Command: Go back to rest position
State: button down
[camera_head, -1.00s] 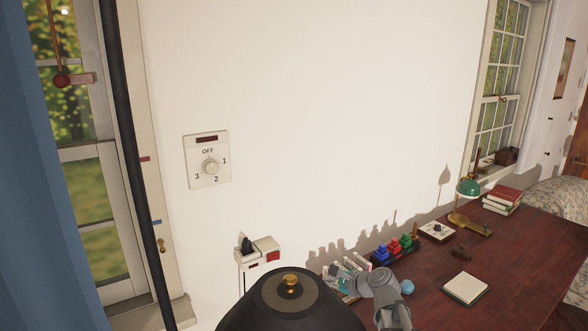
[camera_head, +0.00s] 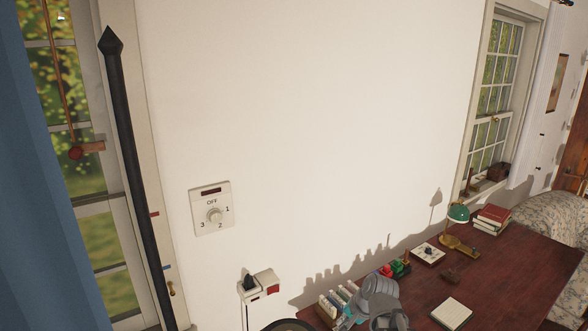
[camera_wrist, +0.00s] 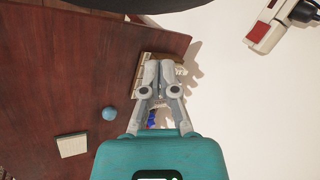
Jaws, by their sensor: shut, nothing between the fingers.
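My gripper (camera_wrist: 160,72) shows in the wrist view, its two grey fingers close together and empty, reaching out from my teal wrist. Behind it are the dark red desk (camera_wrist: 60,60) and the pale wall. In the head view my grey arm is low in the picture, over the near left end of the desk (camera_head: 500,265). The fingertips cannot be made out in the head view.
A white dial panel (camera_head: 212,208) and a socket with a red switch (camera_head: 260,284) are on the wall. A row of bottles (camera_head: 335,301), a notepad (camera_head: 452,313), a green lamp (camera_head: 458,214) and books (camera_head: 492,219) stand on the desk. A black pole (camera_head: 123,130) rises at the left.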

jog(key=s+d+r+n+g+h+p, duration=0.3)
jog(key=s+r+n+h+p, duration=0.1)
jog(key=s+r+n+p, duration=0.2)
jog(key=shift+s+r+n+p, duration=0.3)
jog(key=shift+s+r+p, duration=0.35)
jog(key=shift+s+p, duration=0.25)
